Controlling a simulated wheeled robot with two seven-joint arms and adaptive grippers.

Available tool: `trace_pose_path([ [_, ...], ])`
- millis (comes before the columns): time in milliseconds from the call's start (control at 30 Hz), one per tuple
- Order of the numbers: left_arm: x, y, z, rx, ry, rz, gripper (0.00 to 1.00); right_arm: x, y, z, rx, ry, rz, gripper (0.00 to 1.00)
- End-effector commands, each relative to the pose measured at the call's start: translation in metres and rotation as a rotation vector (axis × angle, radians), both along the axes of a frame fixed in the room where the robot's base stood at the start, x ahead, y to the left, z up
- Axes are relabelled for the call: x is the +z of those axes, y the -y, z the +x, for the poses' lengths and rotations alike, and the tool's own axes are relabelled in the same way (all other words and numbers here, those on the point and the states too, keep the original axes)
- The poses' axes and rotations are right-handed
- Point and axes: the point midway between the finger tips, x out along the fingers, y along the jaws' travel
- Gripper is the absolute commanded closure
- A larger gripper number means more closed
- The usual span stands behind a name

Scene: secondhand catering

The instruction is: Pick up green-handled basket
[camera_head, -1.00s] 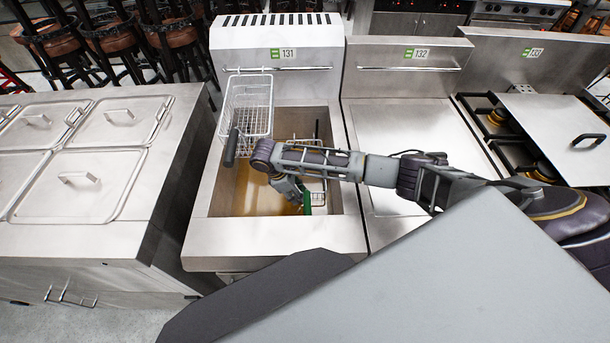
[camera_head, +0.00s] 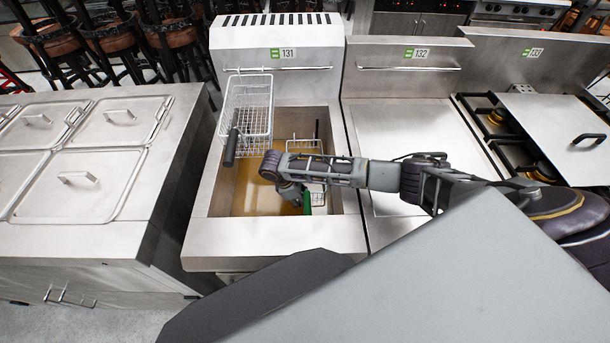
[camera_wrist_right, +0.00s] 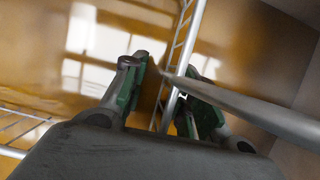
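A wire basket (camera_head: 318,168) sits low in the right side of the fryer vat, partly hidden by my right arm. A green strip (camera_head: 307,201) near its front looks like its handle; I cannot tell how much is covered. My right gripper (camera_head: 296,199) points down into the vat, just left of the green strip. In the wrist view, the right gripper (camera_wrist_right: 165,92) has its green-padded fingers apart. Thin metal basket wires (camera_wrist_right: 178,60) run between and beyond them, and a thick grey rod (camera_wrist_right: 245,105) crosses above the right finger. Contact is unclear. My left gripper is out of view.
A second wire basket (camera_head: 262,107) with a black handle (camera_head: 231,147) hangs at the vat's back left. Brown oil (camera_head: 248,190) fills the vat, bounded by the steel rim (camera_head: 270,236). A flat steel top (camera_head: 395,130) lies right; lidded pans (camera_head: 110,180) are left.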

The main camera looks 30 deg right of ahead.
Motion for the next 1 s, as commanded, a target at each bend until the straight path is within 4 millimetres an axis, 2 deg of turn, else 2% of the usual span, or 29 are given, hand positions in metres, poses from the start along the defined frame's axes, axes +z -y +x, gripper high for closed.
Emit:
trace_pose_path([
  [67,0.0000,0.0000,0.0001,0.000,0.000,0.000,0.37,0.0000,0.0001,0.0000,0.000,0.000,0.000,0.74],
  [267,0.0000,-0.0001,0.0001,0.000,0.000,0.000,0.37,0.0001,0.0001,0.0001,0.000,0.000,0.000,1.00],
  [1000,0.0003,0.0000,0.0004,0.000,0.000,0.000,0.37,0.0047,0.0001,0.0009,-0.001,0.002,0.000,1.00],
])
